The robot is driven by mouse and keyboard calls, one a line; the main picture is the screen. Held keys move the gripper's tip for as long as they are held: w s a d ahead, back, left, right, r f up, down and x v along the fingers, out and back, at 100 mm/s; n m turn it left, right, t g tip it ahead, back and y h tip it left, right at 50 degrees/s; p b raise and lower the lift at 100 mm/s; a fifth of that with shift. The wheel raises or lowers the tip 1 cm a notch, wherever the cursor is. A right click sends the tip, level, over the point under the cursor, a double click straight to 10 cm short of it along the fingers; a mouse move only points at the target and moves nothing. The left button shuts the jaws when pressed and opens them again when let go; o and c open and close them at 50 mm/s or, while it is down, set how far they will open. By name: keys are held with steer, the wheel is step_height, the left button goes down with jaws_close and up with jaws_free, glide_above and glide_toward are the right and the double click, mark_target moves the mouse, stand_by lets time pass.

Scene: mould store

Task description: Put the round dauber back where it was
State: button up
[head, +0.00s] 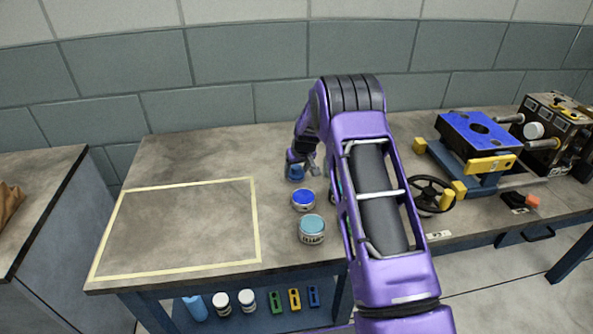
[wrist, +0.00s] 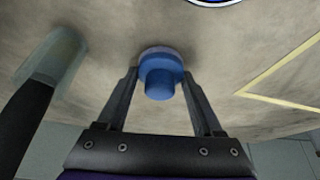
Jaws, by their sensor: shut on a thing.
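The round dauber (wrist: 160,88) is blue, with a knob on a wider round base. In the wrist view my gripper (wrist: 160,76) has one finger on each side of it and is shut on it. In the head view the dauber (head: 296,173) shows at my gripper (head: 305,169), over the back middle of the bench, behind the blue tin. I cannot tell whether its base touches the bench top. My arm hides part of the bench to the right of it.
An open tin of blue (head: 303,198) and a teal tin (head: 312,229) stand in front. A dark-handled tool with a greyish head (wrist: 52,58) is close left in the wrist view. A taped rectangle (head: 258,225) on the left is empty. A blue-topped machine (head: 478,135) stands right.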

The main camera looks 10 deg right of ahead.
steer(key=shift+f+b, duration=0.2)
steer(key=shift+b, duration=0.1)
steer(key=o, duration=1.3)
steer(key=shift+r, duration=0.1)
steer(key=shift+r, duration=0.15)
steer(key=shift+r+p, duration=0.25)
steer(key=shift+p, duration=0.1)
steer(key=p+v, duration=0.1)
steer(key=v, duration=1)
steer(key=shift+s+r, duration=0.2)
steer(key=shift+r, duration=0.05)
steer(key=shift+d, duration=0.15)
